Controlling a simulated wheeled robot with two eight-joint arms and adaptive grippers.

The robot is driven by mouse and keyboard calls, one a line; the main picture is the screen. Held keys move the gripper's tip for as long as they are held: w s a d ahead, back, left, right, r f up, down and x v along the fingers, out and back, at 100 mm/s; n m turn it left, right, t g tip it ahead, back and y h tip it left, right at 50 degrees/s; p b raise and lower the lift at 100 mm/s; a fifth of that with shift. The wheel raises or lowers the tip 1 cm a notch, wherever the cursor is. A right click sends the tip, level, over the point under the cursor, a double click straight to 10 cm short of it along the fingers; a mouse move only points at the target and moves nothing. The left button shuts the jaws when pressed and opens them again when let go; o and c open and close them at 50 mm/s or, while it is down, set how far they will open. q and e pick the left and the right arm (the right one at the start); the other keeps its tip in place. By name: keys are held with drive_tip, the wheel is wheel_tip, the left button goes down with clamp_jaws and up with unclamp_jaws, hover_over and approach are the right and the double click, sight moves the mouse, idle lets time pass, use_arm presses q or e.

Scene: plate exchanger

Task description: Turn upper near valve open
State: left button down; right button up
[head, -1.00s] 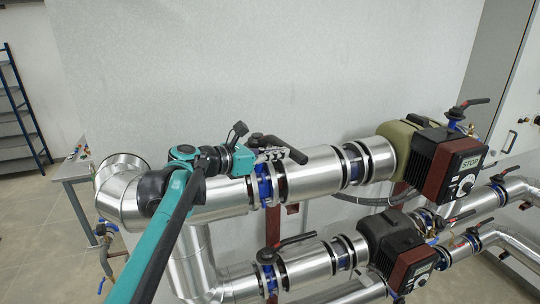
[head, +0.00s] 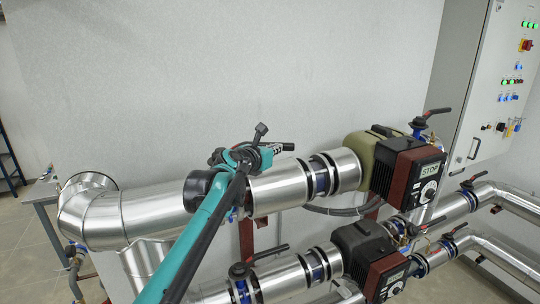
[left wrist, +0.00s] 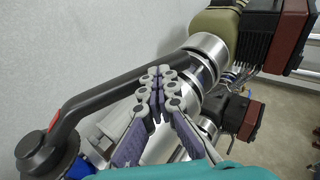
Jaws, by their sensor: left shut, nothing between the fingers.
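The upper near valve has a black lever (head: 281,147) above the upper silver pipe. In the left wrist view the lever (left wrist: 110,92) runs from a hub with a red mark at lower left to upper right, roughly along the pipe. The blue valve body (left wrist: 80,168) shows below the hub. My left gripper (head: 274,150) is at the lever in the head view, partly hiding the hub. In the left wrist view its fingertips (left wrist: 158,72) are together, close beside the lever, with nothing between them; contact cannot be told. My right gripper is not in view.
A pump with a STOP label (head: 410,168) is right of the valve on the upper pipe. A lower pipe carries another black lever (head: 270,251) and a second pump (head: 368,250). A control cabinet (head: 490,80) stands at right. The wall behind is bare.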

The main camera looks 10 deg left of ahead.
use_arm(q)
drive_tip(key=w+p, duration=0.1)
drive_tip(key=w, duration=0.7)
drive_tip(key=shift+w+a, duration=0.35)
drive_tip(key=shift+w, duration=0.05)
drive_tip(key=shift+p, duration=0.3)
